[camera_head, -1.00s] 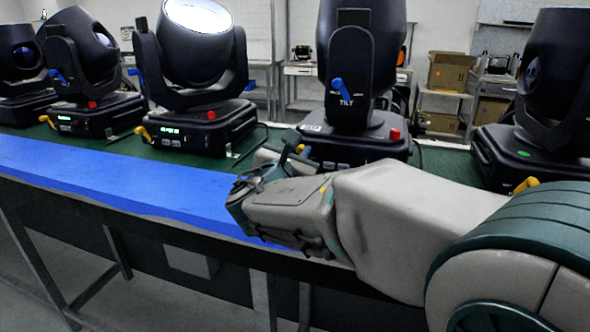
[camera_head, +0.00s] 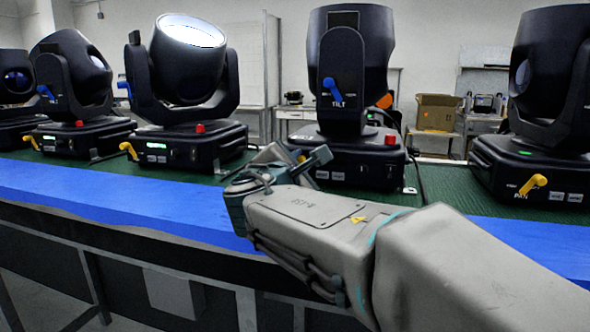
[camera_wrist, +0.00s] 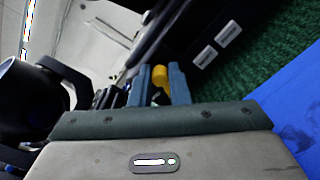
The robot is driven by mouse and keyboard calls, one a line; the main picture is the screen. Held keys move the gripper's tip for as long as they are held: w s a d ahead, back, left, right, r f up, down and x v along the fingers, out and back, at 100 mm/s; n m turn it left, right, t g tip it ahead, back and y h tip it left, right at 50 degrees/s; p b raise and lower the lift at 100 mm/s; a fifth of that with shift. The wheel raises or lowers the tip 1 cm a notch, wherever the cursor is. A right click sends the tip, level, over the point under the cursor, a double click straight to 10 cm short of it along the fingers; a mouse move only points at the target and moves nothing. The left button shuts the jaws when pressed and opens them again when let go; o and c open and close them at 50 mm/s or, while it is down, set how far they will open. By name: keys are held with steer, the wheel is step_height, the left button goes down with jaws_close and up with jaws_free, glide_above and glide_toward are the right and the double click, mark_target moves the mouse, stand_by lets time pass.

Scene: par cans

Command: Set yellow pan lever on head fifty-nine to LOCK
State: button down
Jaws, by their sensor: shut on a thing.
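The yellow pan lever (camera_wrist: 160,76) shows between my gripper's (camera_wrist: 159,71) two blue-grey fingers in the wrist view, at the front of a black base. My fingers are shut on it. In the head view my gripper (camera_head: 309,160) is at the front left of the middle moving head's base (camera_head: 360,158), and it hides that lever. A blue tilt lever (camera_head: 333,90) marked TILT is on the yoke above. I cannot read a head number or a LOCK mark, so the lever's setting cannot be told.
Similar heads stand left and right in a row on green matting. Their yellow levers show at left (camera_head: 128,150) and right (camera_head: 534,184). A red knob (camera_head: 390,140) is on the middle base. The blue table edge (camera_head: 110,197) runs along the front. A cardboard box (camera_head: 437,112) is behind.

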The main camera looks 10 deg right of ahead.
stand_by(0.3)
steer(key=c, duration=1.4)
jaws_free()
